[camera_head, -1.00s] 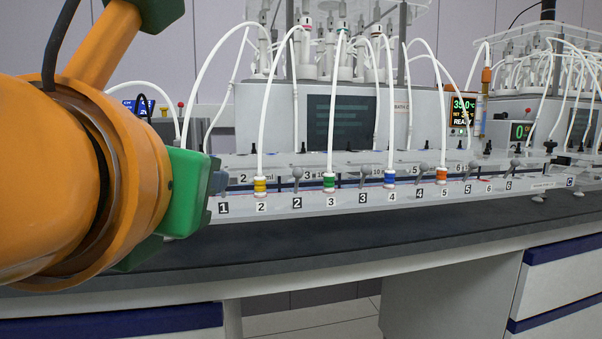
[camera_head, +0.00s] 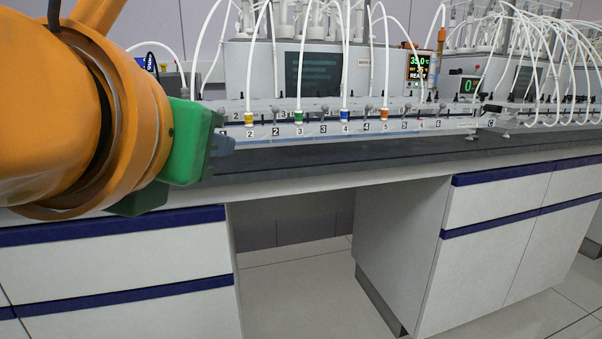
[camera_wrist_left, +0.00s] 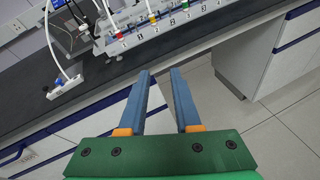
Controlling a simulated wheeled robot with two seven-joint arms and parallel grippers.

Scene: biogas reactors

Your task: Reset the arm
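My left arm, orange with a green gripper body, fills the left of the head view. The fingers point at the bench edge and stand clear of the valve rack (camera_wrist_left: 150,28). My right gripper is in neither view.
The dark bench top (camera_head: 340,163) carries a numbered valve rack (camera_head: 330,133) with coloured connectors and white tubes. Reactor units with a display (camera_head: 419,66) stand behind. White cabinets (camera_head: 505,210) with blue strips flank an open knee space (camera_head: 290,240).

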